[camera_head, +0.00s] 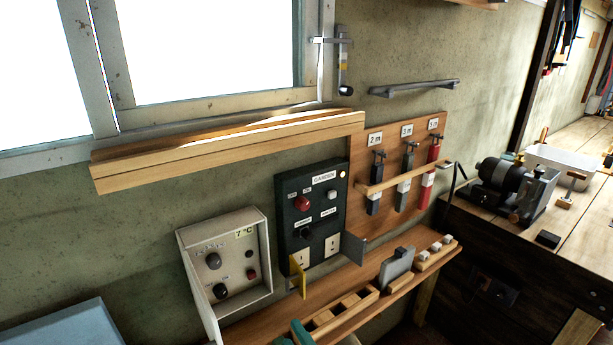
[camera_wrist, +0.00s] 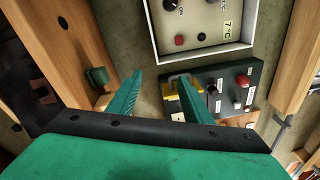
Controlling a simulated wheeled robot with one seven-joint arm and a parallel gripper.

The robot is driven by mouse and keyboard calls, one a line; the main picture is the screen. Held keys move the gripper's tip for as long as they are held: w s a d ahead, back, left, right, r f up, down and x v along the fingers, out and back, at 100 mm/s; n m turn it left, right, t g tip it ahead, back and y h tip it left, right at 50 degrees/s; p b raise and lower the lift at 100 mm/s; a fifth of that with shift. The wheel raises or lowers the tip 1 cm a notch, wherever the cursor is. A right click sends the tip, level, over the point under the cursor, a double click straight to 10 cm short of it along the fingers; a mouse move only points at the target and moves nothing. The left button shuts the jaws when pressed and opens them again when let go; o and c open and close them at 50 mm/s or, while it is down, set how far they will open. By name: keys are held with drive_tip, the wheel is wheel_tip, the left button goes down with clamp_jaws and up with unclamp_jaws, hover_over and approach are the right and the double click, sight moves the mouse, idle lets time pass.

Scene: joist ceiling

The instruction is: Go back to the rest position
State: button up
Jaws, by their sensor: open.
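My gripper (camera_wrist: 160,76) shows in the wrist view with two green fingers spread apart and nothing held between them. Its fingertips point towards the wall, near the lower end of the dark control panel (camera_wrist: 228,80). A yellow flap (camera_wrist: 173,82) on that panel shows beside the right finger, partly hidden by it; I cannot tell whether they touch. In the head view only a green part of my gripper (camera_head: 302,334) shows at the bottom edge, near the wooden shelf. There the dark panel (camera_head: 318,203) and the yellow flap (camera_head: 298,278) are in plain view.
A white control box (camera_head: 226,255) with an open door is left of the dark panel. A wooden shelf (camera_head: 345,275) with blocks runs below. A workbench (camera_head: 540,215) with a grinder (camera_head: 500,183) is at right.

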drive_tip(key=s+d+f+n+g+h, duration=0.15)
drive_tip(key=s+f+h, duration=0.25)
drive_tip(key=s+f, duration=0.4)
drive_tip(key=s+d+f+n+t+h, duration=0.1)
drive_tip(key=s+d+f+n+h, duration=0.25)
drive_tip(key=s+f, duration=0.4)
drive_tip(key=s+a+r+n, duration=0.1)
drive_tip(key=s+r+n, duration=0.3)
drive_tip(key=s, duration=0.7)
drive_tip(key=s+a+r+n+h, duration=0.1)
drive_tip(key=s+r+n, duration=0.3)
drive_tip(key=s+n, duration=0.3)
drive_tip(key=s, duration=0.3)
drive_tip(key=shift+s+a, duration=0.25)
drive_tip(key=shift+s, duration=0.1)
drive_tip(key=shift+h, duration=0.35)
